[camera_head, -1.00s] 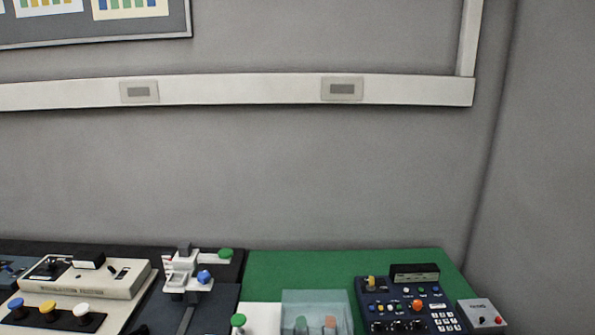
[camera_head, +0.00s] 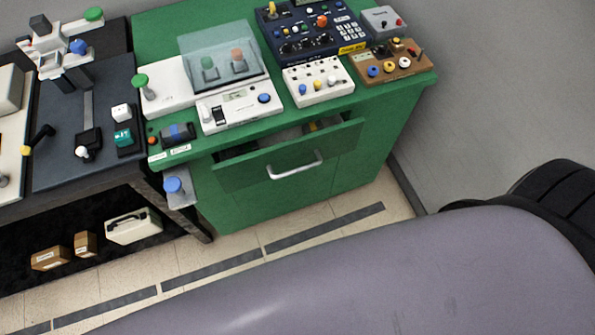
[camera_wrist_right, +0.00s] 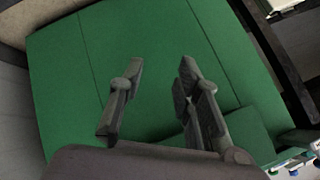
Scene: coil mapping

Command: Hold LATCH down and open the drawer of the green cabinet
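The green cabinet (camera_head: 355,165) stands at the middle of the head view. Its drawer (camera_head: 240,175) with a silver handle (camera_head: 295,166) stands partly out, with a gap above its front showing some contents. A blue knob on a grey plate (camera_head: 182,200) sits at the cabinet's left front edge; I cannot read whether it is LATCH. In the right wrist view my right gripper (camera_wrist_right: 160,64) is open and empty, its fingers apart in front of a green cabinet surface (camera_wrist_right: 140,40). Neither gripper shows in the head view.
A white device with a clear cover (camera_head: 222,62), a dark blue panel (camera_head: 310,35) and a brown box (camera_head: 388,65) crowd the cabinet top. A dark bench (camera_head: 75,170) adjoins on the left. Floor (camera_head: 230,250) is free in front. My own grey part fills the lower right.

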